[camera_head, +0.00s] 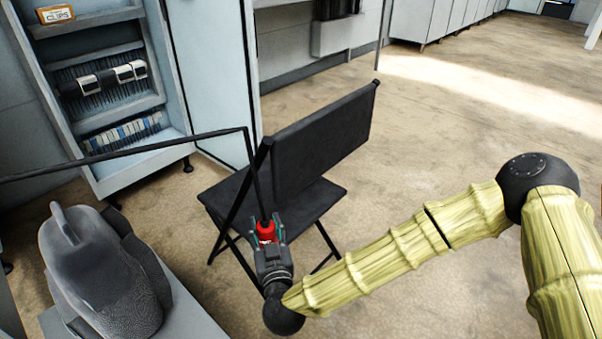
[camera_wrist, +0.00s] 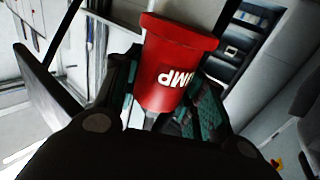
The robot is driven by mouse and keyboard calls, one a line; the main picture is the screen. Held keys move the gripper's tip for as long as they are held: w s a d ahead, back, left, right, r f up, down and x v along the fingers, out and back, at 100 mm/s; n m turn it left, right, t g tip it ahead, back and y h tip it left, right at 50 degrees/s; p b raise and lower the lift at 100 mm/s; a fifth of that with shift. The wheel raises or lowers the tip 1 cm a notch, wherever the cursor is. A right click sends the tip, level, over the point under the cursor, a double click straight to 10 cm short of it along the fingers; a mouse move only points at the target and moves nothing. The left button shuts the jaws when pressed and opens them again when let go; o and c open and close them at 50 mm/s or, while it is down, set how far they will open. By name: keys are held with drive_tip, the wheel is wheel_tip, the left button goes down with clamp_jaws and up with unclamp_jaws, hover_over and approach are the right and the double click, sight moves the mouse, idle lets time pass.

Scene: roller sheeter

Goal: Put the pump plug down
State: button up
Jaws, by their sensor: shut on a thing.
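The pump plug (camera_head: 266,230) is a red, flanged piece with a black cable (camera_head: 252,170) rising from its top. It also shows in the wrist view (camera_wrist: 172,62), with part of its white lettering, "UMP", visible. My gripper (camera_head: 268,243) is shut on the plug, its dark fingers with green pads on either side of it. In the wrist view, the fingers (camera_wrist: 165,100) flank the lower part of the plug. In the head view, the plug appears in front of the black folding chair. I cannot tell its height over the floor.
The black folding chair (camera_head: 322,142) stands just behind my gripper, its seat (camera_head: 312,202) empty. An open grey cabinet (camera_head: 110,95) with a "CLIPS" box (camera_head: 55,14) is at left. A dark grey object (camera_head: 100,270) sits on a light surface at lower left. The floor at right is clear.

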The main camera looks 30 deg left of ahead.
drive_tip(key=shift+s, duration=0.15)
drive_tip(key=w+d+f+m+t+h, duration=0.25)
drive_tip(key=w+d, duration=0.65)
drive_tip(key=d, duration=0.5)
drive_tip(key=w+d+f+m+t+h, duration=0.2)
drive_tip(key=w+d+f+h, duration=0.15)
drive_tip(key=w+d, duration=0.8)
drive_tip(key=w+d+f+m+h, duration=0.15)
drive_tip(key=d+h, duration=0.25)
drive_tip(key=d, duration=1.1)
drive_tip(key=w+d+f+m+h, duration=0.1)
drive_tip(key=d+f+m+h, duration=0.15)
drive_tip(key=d, duration=1.25)
drive_tip(key=s+r+p, duration=0.3)
drive_tip(key=r+p, duration=1.2)
drive_tip(key=r, duration=0.2)
drive_tip(key=s+r+p, duration=0.3)
drive_tip(key=r+p, duration=1.1)
drive_tip(key=r, duration=0.2)
drive_tip(key=s+f, duration=0.6)
drive_tip(key=f, duration=0.1)
drive_tip(key=shift+s+a+f+m+t, duration=0.15)
drive_tip(key=shift+s+f+m+t, duration=0.05)
drive_tip(key=shift+f+m+t, duration=0.2)
